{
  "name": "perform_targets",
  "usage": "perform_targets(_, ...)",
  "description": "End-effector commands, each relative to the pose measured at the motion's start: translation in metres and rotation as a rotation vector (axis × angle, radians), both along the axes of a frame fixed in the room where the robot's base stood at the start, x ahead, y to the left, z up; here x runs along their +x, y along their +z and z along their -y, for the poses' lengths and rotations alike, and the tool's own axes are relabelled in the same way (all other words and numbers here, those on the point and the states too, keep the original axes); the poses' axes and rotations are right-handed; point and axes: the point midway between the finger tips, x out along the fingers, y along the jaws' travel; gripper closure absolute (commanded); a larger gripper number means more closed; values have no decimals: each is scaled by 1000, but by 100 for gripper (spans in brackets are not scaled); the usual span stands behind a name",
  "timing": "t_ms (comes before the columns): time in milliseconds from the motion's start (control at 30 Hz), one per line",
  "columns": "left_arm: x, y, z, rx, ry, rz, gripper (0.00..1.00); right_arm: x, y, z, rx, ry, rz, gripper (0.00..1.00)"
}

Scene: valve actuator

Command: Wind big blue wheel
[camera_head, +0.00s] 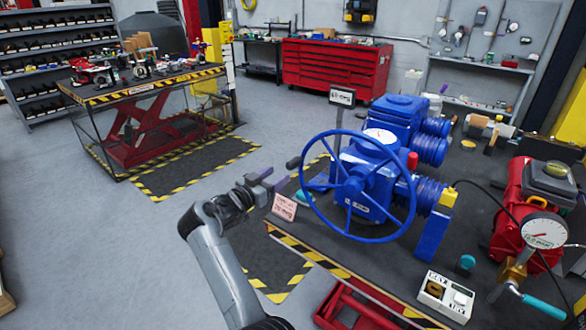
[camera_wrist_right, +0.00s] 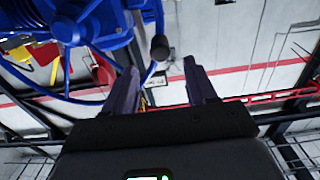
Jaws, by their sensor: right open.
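The big blue wheel (camera_head: 357,186) is a spoked handwheel on the front of the blue valve actuator (camera_head: 398,108), above the workbench. A dark handle knob (camera_head: 293,163) sticks out at the wheel's upper left. My right gripper (camera_head: 274,180) is open and empty, just left of the wheel and close to the knob. In the right wrist view, the blue wheel (camera_wrist_right: 75,25) fills the upper left. The dark knob (camera_wrist_right: 160,48) appears between and just beyond the open fingers (camera_wrist_right: 161,75); contact is not visible. My left gripper is not in view.
The bench (camera_head: 440,190) carries a pink sign (camera_head: 284,207), a red device with a gauge (camera_head: 543,230) and a white box (camera_head: 445,296). A red lift table (camera_head: 150,100) stands at the back left.

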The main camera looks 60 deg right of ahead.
Motion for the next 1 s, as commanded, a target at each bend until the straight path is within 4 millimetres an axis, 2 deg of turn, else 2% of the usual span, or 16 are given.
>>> perform_targets(300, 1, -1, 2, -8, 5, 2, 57, -6, -1, 52, -1, -2, -3, 44)
perform_targets(500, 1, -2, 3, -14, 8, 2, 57, -8, -1, 77, 0, 0, -3, 44)
perform_targets(700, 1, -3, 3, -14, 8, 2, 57, -9, -1, 89, 0, 1, -2, 44)
perform_targets(1000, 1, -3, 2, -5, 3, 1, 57, -9, -1, 91, 0, 1, -2, 44)
